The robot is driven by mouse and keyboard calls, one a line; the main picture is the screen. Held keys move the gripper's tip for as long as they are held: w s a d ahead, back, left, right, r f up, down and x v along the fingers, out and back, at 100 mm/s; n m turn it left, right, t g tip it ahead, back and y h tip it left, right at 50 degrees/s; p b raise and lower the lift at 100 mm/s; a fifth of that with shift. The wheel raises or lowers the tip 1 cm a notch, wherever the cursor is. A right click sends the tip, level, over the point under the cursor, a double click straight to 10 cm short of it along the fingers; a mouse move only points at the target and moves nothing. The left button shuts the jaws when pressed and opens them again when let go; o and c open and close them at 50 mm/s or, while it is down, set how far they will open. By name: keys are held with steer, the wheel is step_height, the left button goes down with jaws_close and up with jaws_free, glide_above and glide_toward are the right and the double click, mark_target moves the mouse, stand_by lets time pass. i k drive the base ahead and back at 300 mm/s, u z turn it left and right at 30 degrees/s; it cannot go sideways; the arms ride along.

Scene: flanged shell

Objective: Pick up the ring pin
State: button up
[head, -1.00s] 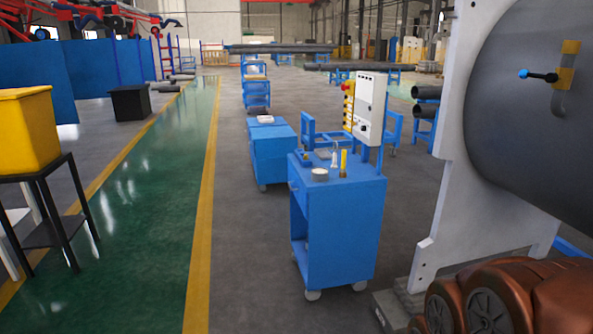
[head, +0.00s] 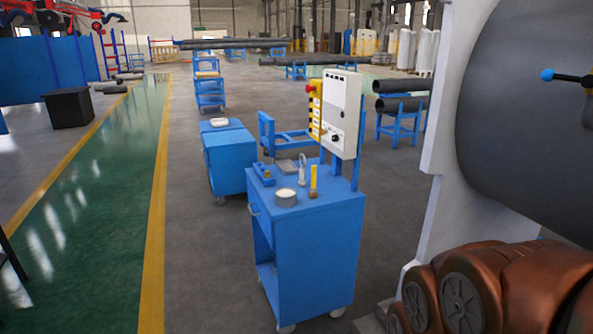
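A blue wheeled cart (head: 316,236) stands in the middle of the head view. On its top are a round pale item (head: 285,197), a small upright yellow item (head: 313,181), a slim light-coloured upright item (head: 302,171), a small blue item (head: 264,174) and a flat grey item (head: 286,166). I cannot tell which of these, if any, is the ring pin; they are too small to make out. My gripper is not in view.
A white control box (head: 341,113) stands on a post at the cart's back right. A white panel with a large grey cylinder (head: 510,120) and copper-coloured wheeled parts (head: 500,290) fill the right. A second blue cart (head: 231,158) stands behind. Grey floor (head: 205,270) lies open at left.

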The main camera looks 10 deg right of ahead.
mark_target(301, 183)
steer(key=u, duration=0.4)
steer(key=i, duration=0.95)
steer(key=u, duration=0.6)
steer(key=i, duration=1.3)
